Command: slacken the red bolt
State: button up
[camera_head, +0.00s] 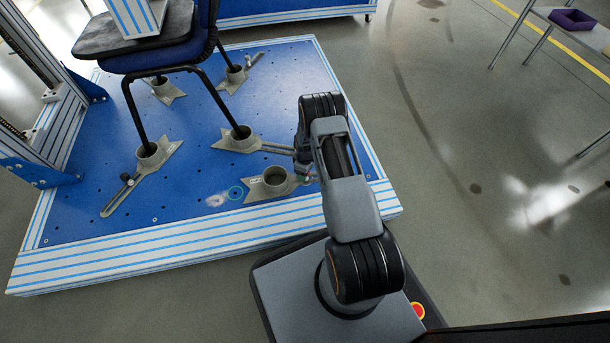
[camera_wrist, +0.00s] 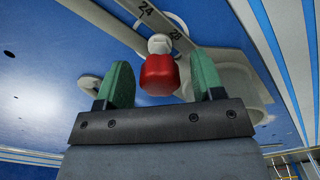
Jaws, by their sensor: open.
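The red bolt (camera_wrist: 159,75) shows in the middle of the wrist view, with a pale cap or washer (camera_wrist: 160,44) against a grey slotted bar (camera_wrist: 172,22) marked 24 and 28. My gripper (camera_wrist: 162,64) is open. Its two green fingers stand either side of the bolt, with a visible gap on both sides, and I cannot tell if the tips reach past it. In the head view my gripper (camera_head: 303,176) is mostly hidden by my arm, and the red bolt does not show. It is beside an empty grey cup (camera_head: 267,191) on the blue platform.
The blue platform (camera_head: 200,110) carries several grey cup brackets, some holding legs of a black-and-blue chair (camera_head: 161,60). A purple tray (camera_head: 573,19) is on a table at upper right. The floor right is clear.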

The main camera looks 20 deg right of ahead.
jog(key=shift+m, duration=0.3)
jog(key=shift+m, duration=2)
jog(key=shift+m, duration=2)
jog(key=m, duration=0.4)
